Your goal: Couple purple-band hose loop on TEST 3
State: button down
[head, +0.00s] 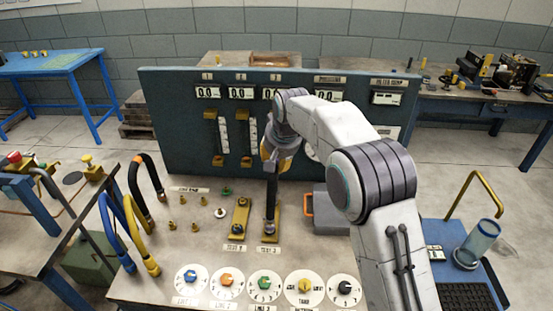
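My gripper (272,165) is over the bench, above the right-hand of two yellow plates. A dark upright hose piece (271,200) runs from my gripper down to this plate (277,232), beside the TEST 3 label (269,250). It appears to be a hose loop seen edge-on, and my gripper appears shut on its top. No purple band shows on it. Its lower end meets or nearly meets the dark fitting; I cannot tell whether it is seated. The other yellow plate (242,212) is just to the left and has a dark fitting at its near end.
A black hose loop (146,178) and blue and yellow hose loops (127,235) stand on the bench's left. Several small brass fittings (183,199) stand between. Round dials (228,286) line the front edge. A blue gauge panel (180,100) rises behind. A grey case (325,208) lies right.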

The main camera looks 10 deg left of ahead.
jog(key=shift+s+d+f, duration=0.1)
jog(key=shift+s+f, duration=0.15)
jog(key=shift+f, duration=0.3)
dwell(1.0)
jog(key=shift+f, duration=0.2)
dwell(1.4)
jog(key=c, duration=1.3)
grip_release()
jog(key=shift+o, duration=0.9)
jog(key=shift+w, duration=0.1)
jog(key=o, duration=0.3)
jog(key=shift+w+r, duration=0.1)
jog(key=shift+r, duration=0.1)
jog(key=shift+o, duration=0.2)
jog(key=v, duration=1.2)
